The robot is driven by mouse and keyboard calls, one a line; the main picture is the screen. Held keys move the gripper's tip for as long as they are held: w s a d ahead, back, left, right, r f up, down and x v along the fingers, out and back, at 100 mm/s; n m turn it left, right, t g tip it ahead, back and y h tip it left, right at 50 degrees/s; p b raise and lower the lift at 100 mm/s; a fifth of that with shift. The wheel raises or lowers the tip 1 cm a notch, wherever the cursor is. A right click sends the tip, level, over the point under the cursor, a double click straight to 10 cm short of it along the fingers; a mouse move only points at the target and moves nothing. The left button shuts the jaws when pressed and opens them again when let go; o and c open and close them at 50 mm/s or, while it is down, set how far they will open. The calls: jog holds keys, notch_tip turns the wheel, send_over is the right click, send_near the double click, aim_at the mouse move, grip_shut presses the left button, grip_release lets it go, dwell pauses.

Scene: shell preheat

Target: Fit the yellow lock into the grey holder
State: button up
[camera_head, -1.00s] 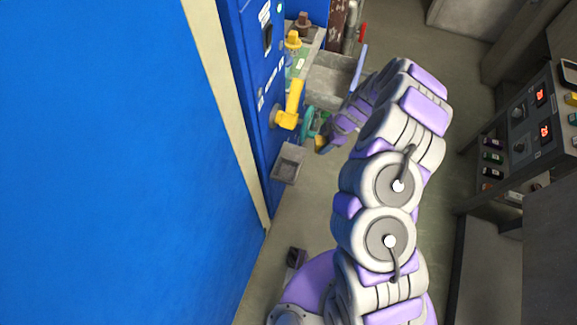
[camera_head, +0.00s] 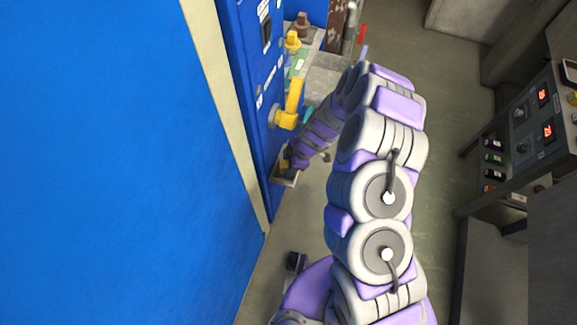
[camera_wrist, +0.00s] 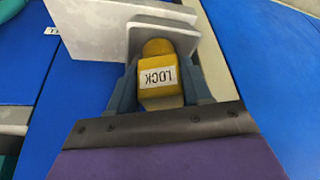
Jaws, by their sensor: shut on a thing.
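The yellow lock (camera_wrist: 160,78), with a white "LOCK" label, is held between the blue-grey fingers of my gripper (camera_wrist: 161,84). In the head view my gripper (camera_head: 287,163) is low beside the blue cabinet, at the grey holder (camera_head: 290,181), and covers much of it. In the wrist view the holder (camera_wrist: 95,35) shows as pale grey plates just beyond the lock. The top of the lock is close to or against the smaller plate. I cannot tell whether it sits inside the holder.
A yellow handle (camera_head: 293,98) sticks out of the blue cabinet (camera_head: 262,75) above my gripper. Yellow and brown knobs stand farther back. A control panel (camera_head: 535,120) with red displays is at the right. The floor between is clear.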

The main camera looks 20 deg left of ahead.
jog(key=shift+f, duration=0.25)
jog(key=shift+f, duration=0.3)
jog(key=o, duration=1.2)
jog(key=shift+w+r, duration=0.1)
jog(key=shift+r, duration=0.3)
jog(key=p+v, duration=0.3)
jog(key=v, duration=0.8)
jog(key=shift+r, duration=0.35)
jog(key=shift+d, duration=0.1)
